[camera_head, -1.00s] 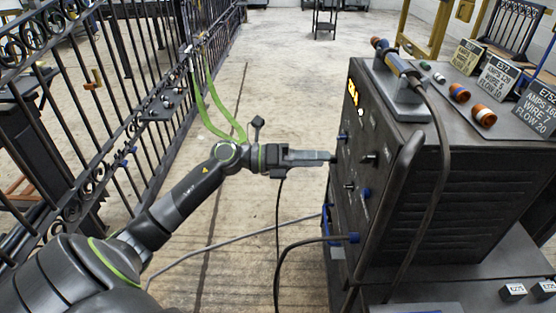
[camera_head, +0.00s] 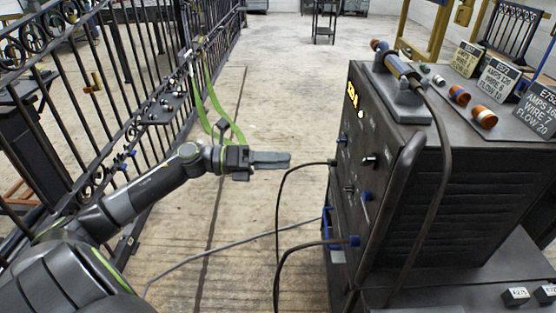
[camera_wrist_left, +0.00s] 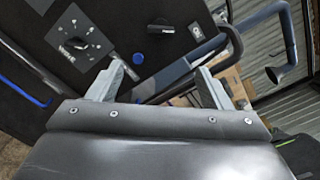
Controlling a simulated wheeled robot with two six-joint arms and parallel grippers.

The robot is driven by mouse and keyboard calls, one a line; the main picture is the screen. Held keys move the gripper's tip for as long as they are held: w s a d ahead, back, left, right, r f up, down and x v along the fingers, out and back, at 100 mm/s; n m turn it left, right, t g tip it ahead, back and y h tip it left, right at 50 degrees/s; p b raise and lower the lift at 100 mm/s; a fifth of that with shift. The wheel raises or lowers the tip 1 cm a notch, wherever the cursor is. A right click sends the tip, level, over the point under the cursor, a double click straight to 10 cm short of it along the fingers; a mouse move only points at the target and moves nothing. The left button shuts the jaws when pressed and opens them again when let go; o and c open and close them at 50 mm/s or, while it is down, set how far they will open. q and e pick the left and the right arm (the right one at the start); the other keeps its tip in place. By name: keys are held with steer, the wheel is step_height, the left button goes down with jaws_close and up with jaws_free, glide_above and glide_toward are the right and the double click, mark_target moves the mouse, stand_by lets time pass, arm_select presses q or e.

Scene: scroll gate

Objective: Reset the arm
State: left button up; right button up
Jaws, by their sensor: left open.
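My left arm comes in from the left in the head view, and its gripper (camera_head: 290,161) points right toward the front panel of the black machine (camera_head: 440,180). A clear gap lies between the fingertips and the panel. In the left wrist view the two fingers (camera_wrist_left: 160,82) stand apart with nothing between them. The machine's panel (camera_wrist_left: 60,50) with knobs and a blue handle fills the upper left of that view. My right gripper is not in view.
A black iron fence (camera_head: 110,110) runs along the left. A torch (camera_head: 398,66) rests in a holder on the machine, beside label plates (camera_head: 497,77) and orange-brown parts (camera_head: 484,117). Cables (camera_head: 284,200) hang between the arm and the machine.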

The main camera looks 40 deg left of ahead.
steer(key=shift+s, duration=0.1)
